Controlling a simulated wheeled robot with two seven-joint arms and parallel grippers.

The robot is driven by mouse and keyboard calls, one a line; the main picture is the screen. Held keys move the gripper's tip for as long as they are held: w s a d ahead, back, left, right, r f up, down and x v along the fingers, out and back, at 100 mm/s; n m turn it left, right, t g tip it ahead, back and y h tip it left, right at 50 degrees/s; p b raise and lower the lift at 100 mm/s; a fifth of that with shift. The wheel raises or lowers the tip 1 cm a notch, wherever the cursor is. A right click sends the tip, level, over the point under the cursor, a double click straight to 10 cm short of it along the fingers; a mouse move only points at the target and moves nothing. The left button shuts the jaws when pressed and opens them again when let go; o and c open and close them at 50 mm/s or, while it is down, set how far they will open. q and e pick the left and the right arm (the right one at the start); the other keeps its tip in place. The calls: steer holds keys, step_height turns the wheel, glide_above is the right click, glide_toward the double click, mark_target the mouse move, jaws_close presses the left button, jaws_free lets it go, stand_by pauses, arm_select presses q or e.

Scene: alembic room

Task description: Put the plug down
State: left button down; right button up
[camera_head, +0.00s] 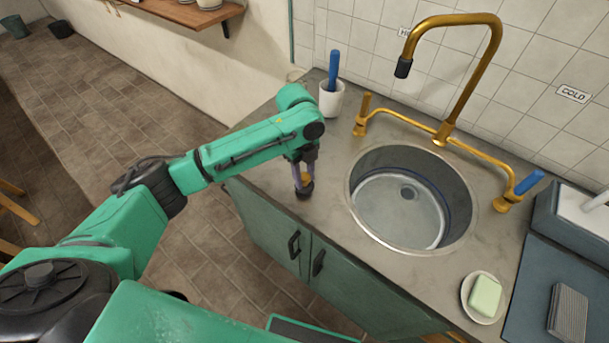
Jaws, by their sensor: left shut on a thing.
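My left gripper (304,176) points down over the left part of the grey counter (331,224), left of the round sink. It is shut on the plug (305,190), a small dark piece with a yellowish part between the fingers. The plug's dark bottom is at or very near the counter top; I cannot tell whether it touches. The fingers hide part of the plug. My right gripper is not in view.
The round sink (410,206) holds clear water. A brass tap (447,122) rises behind it. A white cup (331,98) with a blue-handled tool stands at the back left. A soap dish (466,300) with green soap sits front right. Bare counter surrounds the gripper.

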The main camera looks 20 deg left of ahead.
arm_select(q)
steer(key=shift+f, duration=0.5)
steer(key=c, duration=0.5)
jaws_free()
steer(key=r, duration=0.4)
steer(key=r+b, duration=0.1)
steer(key=r, duration=0.3)
steer(key=w+a+r+b, duration=0.1)
steer(key=r, duration=0.3)
